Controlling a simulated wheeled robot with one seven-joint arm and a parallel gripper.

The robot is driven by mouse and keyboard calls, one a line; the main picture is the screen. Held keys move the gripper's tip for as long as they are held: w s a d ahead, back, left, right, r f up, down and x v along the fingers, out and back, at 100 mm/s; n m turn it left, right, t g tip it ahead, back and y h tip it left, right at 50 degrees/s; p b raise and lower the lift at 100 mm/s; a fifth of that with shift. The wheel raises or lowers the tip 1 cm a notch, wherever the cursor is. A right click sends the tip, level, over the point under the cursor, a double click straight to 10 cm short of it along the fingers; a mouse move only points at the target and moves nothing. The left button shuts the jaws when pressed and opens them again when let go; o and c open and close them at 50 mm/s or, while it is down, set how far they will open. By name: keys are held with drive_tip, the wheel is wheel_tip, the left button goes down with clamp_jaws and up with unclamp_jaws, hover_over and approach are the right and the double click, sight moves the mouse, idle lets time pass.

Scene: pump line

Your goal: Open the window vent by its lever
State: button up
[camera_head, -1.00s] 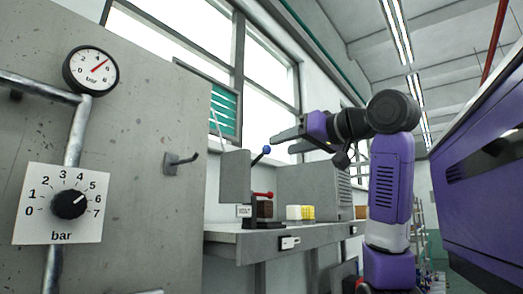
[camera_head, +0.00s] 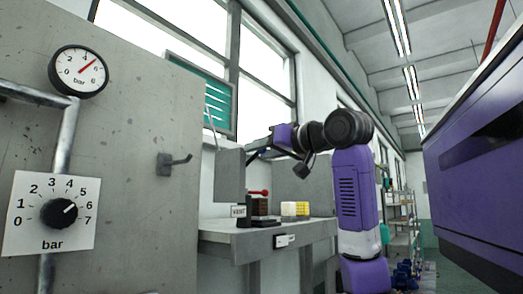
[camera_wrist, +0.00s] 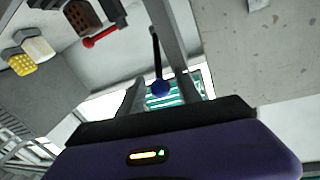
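The window vent (camera_head: 205,93), a frame of green slats, is set low in the window; its slats also show in the wrist view (camera_wrist: 182,92). The lever is a dark rod ending in a blue ball knob (camera_wrist: 160,87), beside a grey upright panel (camera_head: 230,175). My gripper (camera_head: 259,150) is at the lever's end; in the head view it hides the blue knob. In the wrist view the knob lies between the fingers of my gripper (camera_wrist: 166,86), which stand apart. Whether either finger touches the knob, I cannot tell.
A grey bench (camera_head: 275,232) below holds a red-knobbed lever (camera_head: 257,192), a brown block and yellow-and-white blocks (camera_head: 294,208). A purple machine (camera_head: 480,170) is at right.

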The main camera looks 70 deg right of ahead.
clamp_jaws()
idle(1.2)
